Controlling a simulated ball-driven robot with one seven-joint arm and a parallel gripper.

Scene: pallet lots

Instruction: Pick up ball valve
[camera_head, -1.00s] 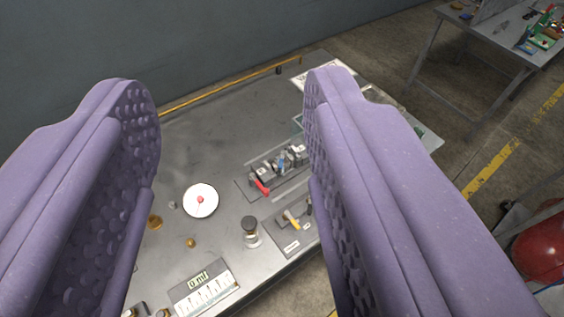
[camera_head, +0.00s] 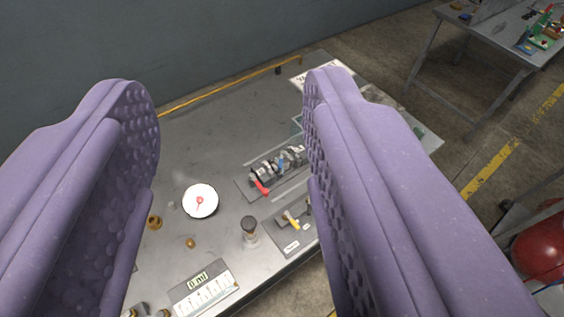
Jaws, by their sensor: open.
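My gripper (camera_head: 232,150) is open, with its two purple padded fingers wide apart at the left and right of the view. It is empty and well above a grey metal table (camera_head: 190,130). Between the fingers, a grey assembly (camera_head: 278,166) with a red lever (camera_head: 260,187) sits on a dark plate; it may be the ball valve, but I cannot tell for sure. Small brass parts, one at the left (camera_head: 154,222) and one lower down (camera_head: 190,243), lie on the table. The right finger hides part of the table.
A white round dish (camera_head: 200,201) with a red spot stands mid-table. A dark-topped jar (camera_head: 249,231), a tool tray (camera_head: 291,243) and a labelled panel (camera_head: 204,290) lie near the front edge. A yellow pipe (camera_head: 215,92) runs along the back. Another table (camera_head: 490,38) stands far right.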

